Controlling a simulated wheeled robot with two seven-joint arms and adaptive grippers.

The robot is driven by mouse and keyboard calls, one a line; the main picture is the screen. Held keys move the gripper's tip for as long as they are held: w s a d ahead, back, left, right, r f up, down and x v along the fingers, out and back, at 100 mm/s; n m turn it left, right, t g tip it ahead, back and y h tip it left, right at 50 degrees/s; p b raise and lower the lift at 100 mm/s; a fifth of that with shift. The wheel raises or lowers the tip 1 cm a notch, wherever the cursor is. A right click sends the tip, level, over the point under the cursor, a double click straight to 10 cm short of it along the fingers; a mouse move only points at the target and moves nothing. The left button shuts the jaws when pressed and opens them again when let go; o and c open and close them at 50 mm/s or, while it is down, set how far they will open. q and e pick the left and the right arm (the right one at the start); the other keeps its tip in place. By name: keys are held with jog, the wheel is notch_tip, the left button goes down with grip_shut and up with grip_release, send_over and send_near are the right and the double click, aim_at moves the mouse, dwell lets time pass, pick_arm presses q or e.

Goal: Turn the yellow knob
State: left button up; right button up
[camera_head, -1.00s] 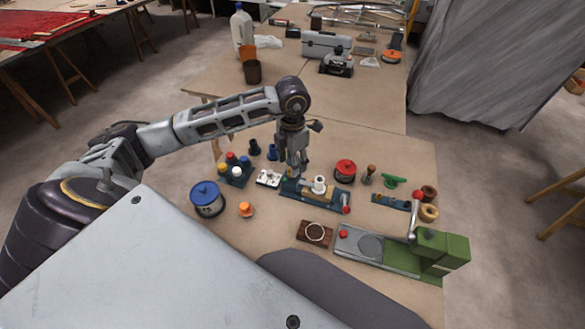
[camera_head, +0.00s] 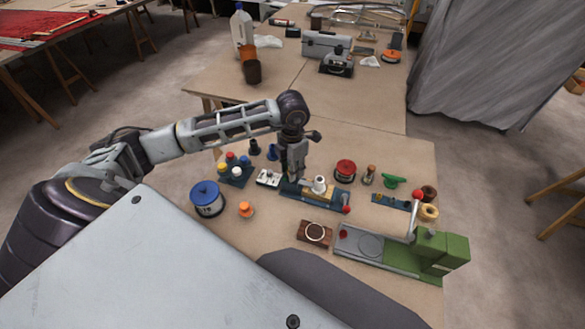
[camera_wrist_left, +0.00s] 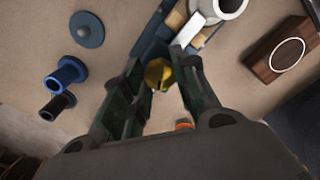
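The yellow knob (camera_wrist_left: 158,73) shows in the left wrist view, on the end of a blue-based fixture (camera_wrist_left: 148,42). My left gripper (camera_wrist_left: 160,68) points down over it, with one dark finger on each side of the knob. The fingers are apart, and a narrow gap seems to show beside the knob; contact is not clear. In the head view my left gripper (camera_head: 293,178) is at the left end of the same blue fixture (camera_head: 318,198), and it largely hides the knob. My right gripper is not in view.
A white switch box (camera_head: 268,178) and colored buttons (camera_head: 236,174) stand left of the gripper. A red round part (camera_head: 345,170) is to the right. A brown wooden block (camera_head: 314,233) and a green-grey machine (camera_head: 400,247) lie nearer. A blue-lidded can (camera_head: 207,198) is at left.

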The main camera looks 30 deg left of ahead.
pick_arm(q)
jog(key=shift+c, duration=1.3)
